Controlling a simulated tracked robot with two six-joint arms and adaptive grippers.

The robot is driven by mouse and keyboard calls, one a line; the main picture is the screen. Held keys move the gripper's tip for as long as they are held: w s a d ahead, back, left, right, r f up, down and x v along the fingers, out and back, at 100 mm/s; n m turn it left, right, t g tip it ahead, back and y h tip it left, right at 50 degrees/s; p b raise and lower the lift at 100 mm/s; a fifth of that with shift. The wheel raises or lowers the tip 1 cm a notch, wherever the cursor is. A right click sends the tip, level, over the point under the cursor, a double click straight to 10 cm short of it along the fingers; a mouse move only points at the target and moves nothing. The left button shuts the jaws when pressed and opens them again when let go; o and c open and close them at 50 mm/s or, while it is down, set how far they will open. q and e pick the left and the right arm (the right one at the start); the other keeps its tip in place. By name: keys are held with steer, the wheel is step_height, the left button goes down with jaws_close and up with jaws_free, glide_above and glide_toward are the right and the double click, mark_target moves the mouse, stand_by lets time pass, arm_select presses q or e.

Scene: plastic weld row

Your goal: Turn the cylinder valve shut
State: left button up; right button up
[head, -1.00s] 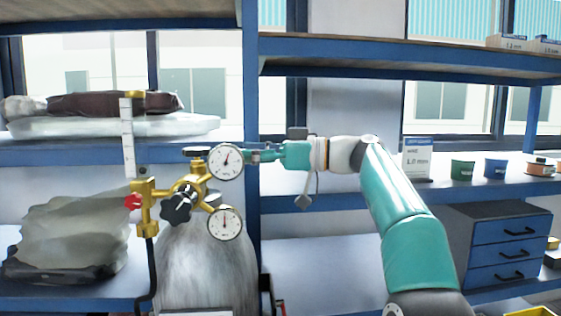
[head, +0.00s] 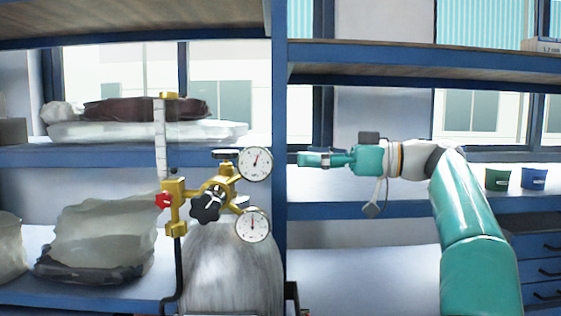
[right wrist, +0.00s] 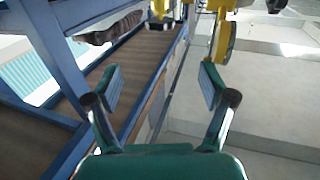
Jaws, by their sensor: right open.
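A grey gas cylinder (head: 228,275) stands below a brass regulator (head: 178,212) in the head view. A dark handwheel (head: 228,154) sits on top of the brass fitting, beside the upper gauge (head: 255,163). A black star knob (head: 207,206) faces me lower down. A red knob (head: 163,201) is at the left. My right gripper (head: 303,159) points left, to the right of the upper gauge, with a gap between them. It is open and empty. In the right wrist view the gripper's (right wrist: 162,84) fingers are apart, with blurred yellow parts beyond them. My left gripper is not seen.
A blue shelf post (head: 279,120) stands just behind the gauges. The lower gauge (head: 252,225) and a clear flow tube (head: 160,140) stick out from the regulator. Wrapped bags (head: 100,235) lie at the left. Small pots (head: 533,178) stand at the right.

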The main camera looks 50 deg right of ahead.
steer(key=p, duration=0.4)
glide_toward(230, 151)
steer(key=shift+h, duration=0.3)
steer(key=x, duration=0.8)
steer(key=shift+w+a+f, duration=0.1)
steer(key=shift+a, duration=0.1)
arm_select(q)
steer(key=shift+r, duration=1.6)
arm_select(e)
steer(key=shift+x, duration=0.8)
steer(key=shift+f, duration=0.1)
steer(key=c, duration=1.1)
steer(key=shift+a+f+m+t+h+b, duration=0.15)
steer(key=shift+m+t+h+b, duration=0.2)
steer(key=shift+m+b, duration=0.3)
steer(key=shift+c, duration=0.2)
steer(key=shift+m+h+b, duration=0.25)
steer(key=shift+h+b, duration=0.2)
steer(key=shift+h, duration=0.2)
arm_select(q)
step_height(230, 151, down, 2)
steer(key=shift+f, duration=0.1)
